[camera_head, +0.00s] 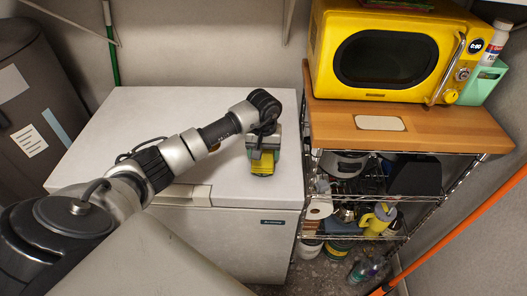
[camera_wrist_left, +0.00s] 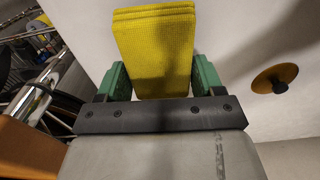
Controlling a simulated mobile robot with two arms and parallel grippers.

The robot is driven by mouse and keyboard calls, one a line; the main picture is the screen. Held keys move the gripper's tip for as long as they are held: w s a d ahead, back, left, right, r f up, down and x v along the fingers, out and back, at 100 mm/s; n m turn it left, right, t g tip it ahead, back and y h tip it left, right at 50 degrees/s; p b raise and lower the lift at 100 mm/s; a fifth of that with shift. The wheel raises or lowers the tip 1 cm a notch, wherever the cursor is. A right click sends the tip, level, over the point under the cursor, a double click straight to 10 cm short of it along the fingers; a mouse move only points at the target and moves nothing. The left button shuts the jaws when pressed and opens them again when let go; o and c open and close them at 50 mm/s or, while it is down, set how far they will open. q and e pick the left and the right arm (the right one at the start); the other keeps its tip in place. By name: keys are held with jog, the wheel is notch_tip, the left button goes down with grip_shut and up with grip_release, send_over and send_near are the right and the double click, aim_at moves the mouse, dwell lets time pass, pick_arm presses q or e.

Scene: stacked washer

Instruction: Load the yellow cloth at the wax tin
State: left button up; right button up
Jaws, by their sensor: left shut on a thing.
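The yellow cloth (camera_head: 262,167) is a folded, textured block at the tip of my left gripper (camera_head: 263,153), over the front part of the white chest lid. In the left wrist view, the cloth (camera_wrist_left: 153,50) stands out between the two green fingers of my left gripper (camera_wrist_left: 160,78), which are shut on it. A round orange-brown disc (camera_wrist_left: 275,78) with a dark knob shows to the right of the cloth in that view. I cannot tell whether it is the wax tin. No thing is clearly the wax tin in the head view. My right gripper is not in view.
The white chest (camera_head: 130,115) has a mostly clear lid. To its right, a wire rack with a wooden top (camera_head: 450,130) bears a yellow microwave (camera_head: 390,50). Its lower shelves are crowded with several items. A dark bin (camera_head: 45,90) stands at the left.

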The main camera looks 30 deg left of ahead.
pick_arm(q)
jog(key=shift+f, duration=0.15)
jog(key=shift+r+p, duration=0.5)
jog(key=shift+r, duration=0.35)
jog(key=shift+r+p, duration=1.2)
jog(key=shift+r, duration=1.55)
